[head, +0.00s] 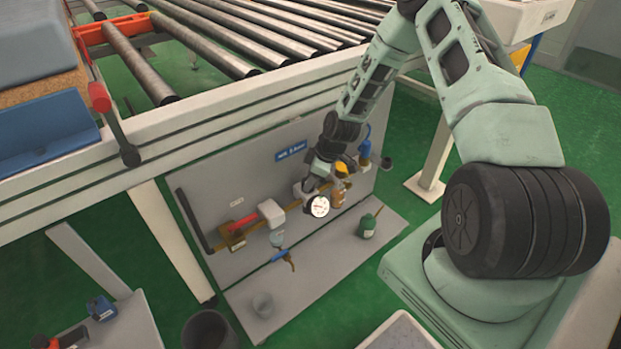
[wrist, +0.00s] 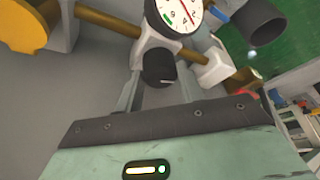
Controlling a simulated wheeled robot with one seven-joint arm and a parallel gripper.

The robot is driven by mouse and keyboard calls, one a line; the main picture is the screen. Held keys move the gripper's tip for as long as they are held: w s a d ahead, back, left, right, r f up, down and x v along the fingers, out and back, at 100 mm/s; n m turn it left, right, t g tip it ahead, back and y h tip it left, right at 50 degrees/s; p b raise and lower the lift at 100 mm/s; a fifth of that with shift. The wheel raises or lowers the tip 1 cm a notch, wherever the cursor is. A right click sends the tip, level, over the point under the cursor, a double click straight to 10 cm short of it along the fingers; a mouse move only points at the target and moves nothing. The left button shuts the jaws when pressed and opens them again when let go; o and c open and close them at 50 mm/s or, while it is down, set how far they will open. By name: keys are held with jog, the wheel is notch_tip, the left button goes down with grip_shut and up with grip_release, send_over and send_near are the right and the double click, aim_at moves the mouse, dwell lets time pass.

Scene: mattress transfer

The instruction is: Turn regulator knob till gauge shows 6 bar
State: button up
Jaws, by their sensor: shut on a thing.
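The black regulator knob (wrist: 158,67) sits between the two fingers of my gripper (wrist: 158,88) in the wrist view, and the gripper is shut on it. The round white pressure gauge (wrist: 184,10) is just above the knob, cut by the top edge. It has dark numbers, a green mark and a red needle; I cannot read an exact value. In the head view the gauge (head: 320,206) faces out below my gripper (head: 316,184), and its numbers are too small to read. The knob is hidden there behind my gripper.
A brass pipe (wrist: 108,20) runs beside the knob, with a yellow round part (wrist: 22,22) at left. The grey panel (head: 230,205) also holds a red-handled valve (head: 240,224). A green bottle (head: 368,226) stands on the shelf. The roller conveyor (head: 200,45) passes above.

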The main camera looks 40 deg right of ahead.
jog(key=m+p, duration=0.1)
jog(key=m, duration=0.1)
jog(key=m+h+p, duration=0.1)
jog(key=m, duration=0.1)
jog(key=shift+s+a+r+t, duration=0.1)
jog(key=shift+a+r+t, duration=0.1)
jog(key=shift+t, duration=0.2)
jog(key=m+h+p, duration=0.1)
jog(key=m, duration=0.2)
jog(key=shift+a+m+t+h+p, duration=0.1)
jog(key=shift+m+t+h+p, duration=0.2)
jog(key=shift+m+h, duration=0.1)
jog(key=m+p, duration=0.1)
jog(key=m, duration=0.1)
jog(key=m+h, duration=0.1)
jog(key=m, duration=0.1)
jog(key=shift+a+h+p, duration=0.15)
jog(key=shift+h+p, duration=0.15)
jog(key=shift+p, duration=0.05)
jog(key=shift+f+m+h+p, duration=0.1)
jog(key=shift+m+h+p, duration=0.35)
jog(key=shift+m, duration=0.95)
jog(key=shift+f+m+g, duration=0.1)
jog(key=shift+m+g, duration=0.2)
jog(key=shift+g, duration=0.1)
jog(key=o, duration=1)
